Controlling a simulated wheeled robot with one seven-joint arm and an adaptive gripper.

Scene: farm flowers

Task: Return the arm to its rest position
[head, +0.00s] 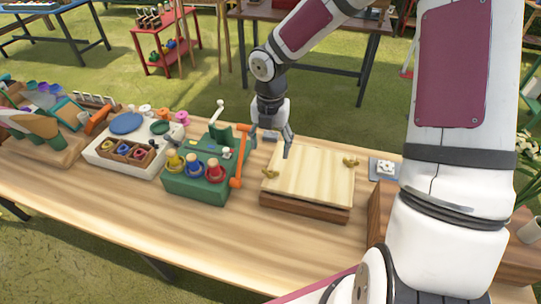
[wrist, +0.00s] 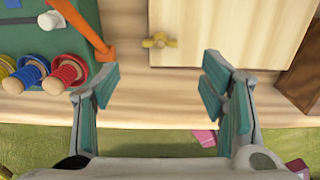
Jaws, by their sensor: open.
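My gripper (head: 286,148) hangs from my raised arm above the wooden table, just above the back left part of a pale wooden board. In the wrist view my gripper (wrist: 153,90) has its two teal-padded fingers spread wide apart, with nothing between them. The pale board (head: 312,178) lies on a darker wooden base and has a brass wing nut at each of two corners. One brass wing nut (wrist: 160,41) shows beyond the fingers in the wrist view. My upper arm covers the right part of the head view.
A green box (head: 205,172) with colored spools and an orange handle (head: 238,168) stands close left of my gripper. A white tray (head: 128,152) stands further left. A brown wooden box (head: 380,212) stands at the right, partly behind my arm. The table's front strip (head: 200,228) is clear.

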